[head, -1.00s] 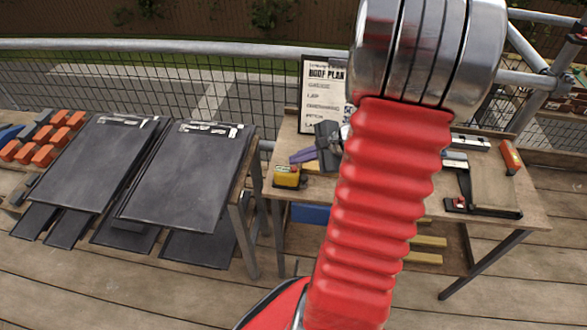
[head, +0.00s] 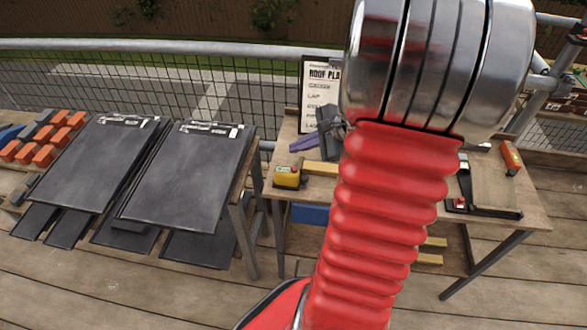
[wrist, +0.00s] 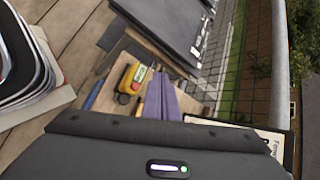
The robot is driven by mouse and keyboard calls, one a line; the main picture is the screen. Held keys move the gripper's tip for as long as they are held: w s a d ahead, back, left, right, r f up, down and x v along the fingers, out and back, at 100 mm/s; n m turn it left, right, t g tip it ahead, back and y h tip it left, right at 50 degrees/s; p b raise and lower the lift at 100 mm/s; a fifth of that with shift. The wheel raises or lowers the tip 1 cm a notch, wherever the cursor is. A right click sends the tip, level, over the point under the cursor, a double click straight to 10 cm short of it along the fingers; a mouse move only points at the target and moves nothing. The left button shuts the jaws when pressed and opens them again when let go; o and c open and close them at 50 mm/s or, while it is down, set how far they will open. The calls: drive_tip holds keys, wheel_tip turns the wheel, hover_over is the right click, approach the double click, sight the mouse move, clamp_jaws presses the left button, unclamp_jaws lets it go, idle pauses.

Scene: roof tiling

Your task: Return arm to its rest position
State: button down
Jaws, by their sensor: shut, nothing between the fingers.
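My gripper (head: 303,144) shows in the head view just left of my red, ribbed arm, with a dark body and purple fingers. In the wrist view its purple fingers (wrist: 159,88) lie side by side, shut, with nothing between them. The fingers appear over the left part of the wooden workbench (head: 510,212), beside a yellow tool (head: 287,177). The same tool shows left of the fingers in the wrist view (wrist: 133,78). My arm hides the middle of the bench.
Dark slates (head: 185,180) lie on a sloped stand to the left. Orange blocks (head: 45,153) are at far left. A roof plan board (head: 318,90) stands at the bench's back. A mesh fence with a metal rail (head: 170,45) runs behind.

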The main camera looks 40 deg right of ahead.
idle(0.3)
drive_tip(key=s+a+n+g, duration=0.5)
drive_tip(key=s+a+n, duration=0.2)
drive_tip(key=a+n, duration=0.3)
drive_tip(key=s+a+r+n+t+h, duration=0.1)
drive_tip(key=a+r+n, duration=0.5)
drive_tip(key=a, duration=0.3)
drive_tip(key=s+a+r+n+t+h, duration=0.1)
drive_tip(key=a+r+n+h, duration=0.1)
drive_tip(key=a+r+n, duration=0.4)
drive_tip(key=a+n, duration=0.1)
drive_tip(key=a, duration=0.2)
drive_tip(key=shift+r, duration=0.35)
